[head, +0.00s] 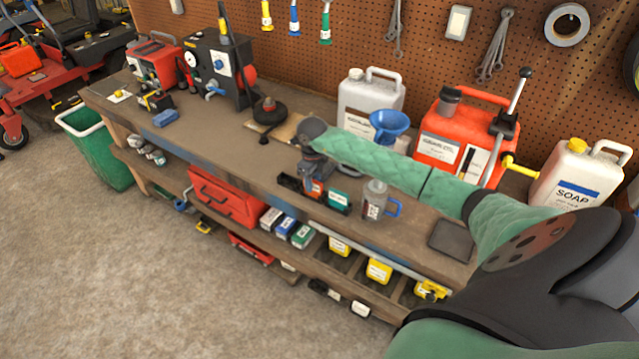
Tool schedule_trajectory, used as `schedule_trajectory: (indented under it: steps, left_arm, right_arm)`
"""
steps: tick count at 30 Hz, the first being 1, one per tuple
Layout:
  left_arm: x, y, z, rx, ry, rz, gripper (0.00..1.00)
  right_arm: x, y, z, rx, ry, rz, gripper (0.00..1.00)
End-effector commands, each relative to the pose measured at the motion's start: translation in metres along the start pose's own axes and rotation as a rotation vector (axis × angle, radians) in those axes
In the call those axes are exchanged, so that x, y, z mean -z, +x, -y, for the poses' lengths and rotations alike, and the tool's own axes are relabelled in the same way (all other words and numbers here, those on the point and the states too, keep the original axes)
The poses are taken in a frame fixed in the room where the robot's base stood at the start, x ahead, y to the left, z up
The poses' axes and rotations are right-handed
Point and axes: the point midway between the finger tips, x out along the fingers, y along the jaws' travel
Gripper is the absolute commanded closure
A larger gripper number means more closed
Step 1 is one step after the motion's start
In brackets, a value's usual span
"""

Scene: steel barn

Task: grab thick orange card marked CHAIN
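My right arm reaches in from the right, and my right gripper (314,179) points down over the workbench, left of the clear mug. A small orange piece (314,188) shows right at its fingertips, in a row with a dark piece (290,183) and a teal piece (338,199). The orange piece looks like the orange card, but no CHAIN lettering can be read at this size. The gripper partly covers it, and I cannot tell whether the fingers are closed on it. My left gripper is not in view.
A clear mug with a blue handle (375,203) stands close to the right of the row. Behind are a white jug (368,103), a blue funnel (389,124) and a red can (450,142). A dark flat pad (451,239) lies at right.

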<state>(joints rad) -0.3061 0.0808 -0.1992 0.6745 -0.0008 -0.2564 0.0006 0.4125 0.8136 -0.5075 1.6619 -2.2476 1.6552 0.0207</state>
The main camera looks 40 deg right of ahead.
Motion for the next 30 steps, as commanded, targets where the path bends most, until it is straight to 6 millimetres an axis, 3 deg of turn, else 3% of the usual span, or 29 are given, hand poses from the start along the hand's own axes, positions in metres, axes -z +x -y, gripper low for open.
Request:
schedule_trajectory:
  steps: [6,11,17,26,30]
  left_arm:
    - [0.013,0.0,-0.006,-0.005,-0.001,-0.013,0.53]
    - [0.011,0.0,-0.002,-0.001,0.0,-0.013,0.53]
    - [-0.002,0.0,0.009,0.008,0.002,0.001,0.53]
    - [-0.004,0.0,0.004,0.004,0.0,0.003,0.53]
    - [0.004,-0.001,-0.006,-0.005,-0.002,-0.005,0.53]
  right_arm:
    - [-0.001,0.011,-0.009,0.0,-0.002,0.0,0.62]
    - [-0.001,0.01,-0.009,0.0,-0.002,0.0,0.62]
    - [-0.001,0.01,-0.009,0.001,-0.002,0.0,1.0]
    - [-0.001,0.01,-0.008,0.0,-0.002,0.0,1.0]
    - [0.0,-0.001,0.0,0.002,0.001,0.001,1.0]
